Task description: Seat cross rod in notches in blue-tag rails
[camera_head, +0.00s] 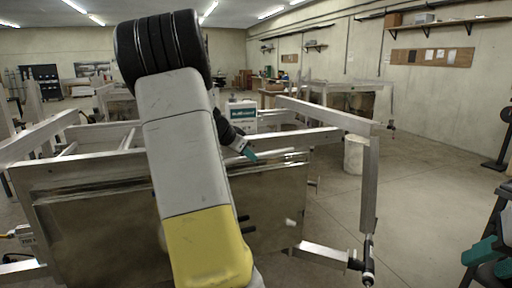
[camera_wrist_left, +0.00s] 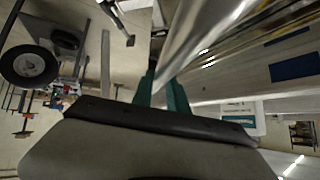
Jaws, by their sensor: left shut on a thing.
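My left gripper (camera_head: 250,153) is in the middle of the head view, reaching over the trailer frame. Its teal fingers also show in the left wrist view (camera_wrist_left: 162,95), shut on the shiny cross rod (camera_wrist_left: 197,28). In the head view the cross rod (camera_head: 283,157) extends right from the fingers, near the frame's top bars. A rail with a blue tag (camera_wrist_left: 293,67) lies beside the rod in the wrist view. I cannot make out the notches or whether the rod touches a rail. My right gripper (camera_head: 490,259) is at the lower right edge, partly cut off.
An aluminium trailer frame (camera_head: 325,113) with upright posts and a large panel (camera_head: 100,220) fills the middle. A white bucket (camera_head: 354,154) stands behind it. A teal-and-white box (camera_head: 242,112) is beyond. The floor at right is mostly clear.

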